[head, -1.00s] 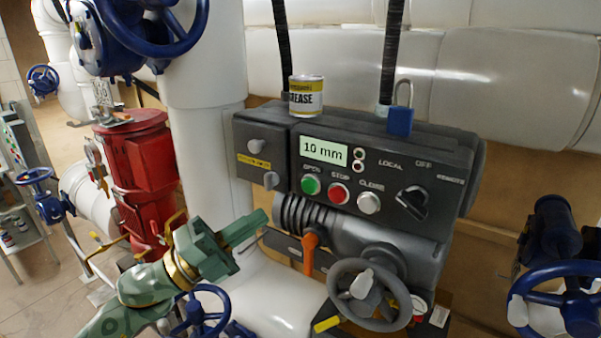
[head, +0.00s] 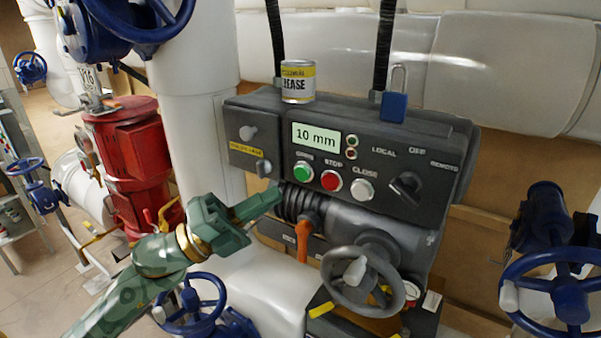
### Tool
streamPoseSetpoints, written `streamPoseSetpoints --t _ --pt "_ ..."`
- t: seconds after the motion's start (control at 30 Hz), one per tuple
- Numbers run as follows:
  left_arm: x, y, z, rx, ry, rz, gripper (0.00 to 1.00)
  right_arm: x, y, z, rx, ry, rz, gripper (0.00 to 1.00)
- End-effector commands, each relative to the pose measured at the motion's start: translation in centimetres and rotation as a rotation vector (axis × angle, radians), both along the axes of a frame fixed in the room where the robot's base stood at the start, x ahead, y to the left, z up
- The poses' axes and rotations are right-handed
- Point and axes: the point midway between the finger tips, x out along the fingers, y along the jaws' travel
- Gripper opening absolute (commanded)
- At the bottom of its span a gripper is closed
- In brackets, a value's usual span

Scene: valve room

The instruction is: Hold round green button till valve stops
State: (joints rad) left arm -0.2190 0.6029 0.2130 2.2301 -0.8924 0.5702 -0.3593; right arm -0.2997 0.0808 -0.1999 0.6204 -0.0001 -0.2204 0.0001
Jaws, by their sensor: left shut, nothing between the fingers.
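The round green button (head: 303,171) is at the left of a row on the dark actuator box (head: 400,150), under the label OPEN. The red STOP button (head: 331,180) and the pale CLOSE button (head: 362,189) sit to its right. The display (head: 315,140) reads 10 mm. My left gripper (head: 279,196) is shut and empty, its tips below and left of the green button, apart from it in the picture. The button face is not covered. My right gripper is not in view.
A grease can (head: 298,82) and a blue padlock (head: 394,104) are on top of the box. Below are an orange lever (head: 303,240) and a grey handwheel (head: 358,280). A black selector knob (head: 406,187) sits right of the buttons. Blue handwheels (head: 560,295) flank the unit.

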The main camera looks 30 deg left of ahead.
Motion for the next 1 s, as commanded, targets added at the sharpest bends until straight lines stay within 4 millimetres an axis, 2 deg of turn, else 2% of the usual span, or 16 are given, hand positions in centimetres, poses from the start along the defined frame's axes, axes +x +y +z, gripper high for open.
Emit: streamPoseSetpoints --t 0.2,0.4,1.0 --pt "2.9 -0.2 0.0 0.000 -0.002 0.001 0.00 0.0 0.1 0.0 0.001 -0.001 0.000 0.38" --pt "4.4 -0.3 0.0 0.000 -0.001 0.000 0.00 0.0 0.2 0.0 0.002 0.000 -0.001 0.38" --pt "4.8 -0.4 0.0 0.000 0.000 0.000 0.00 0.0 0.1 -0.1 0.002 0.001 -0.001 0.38"
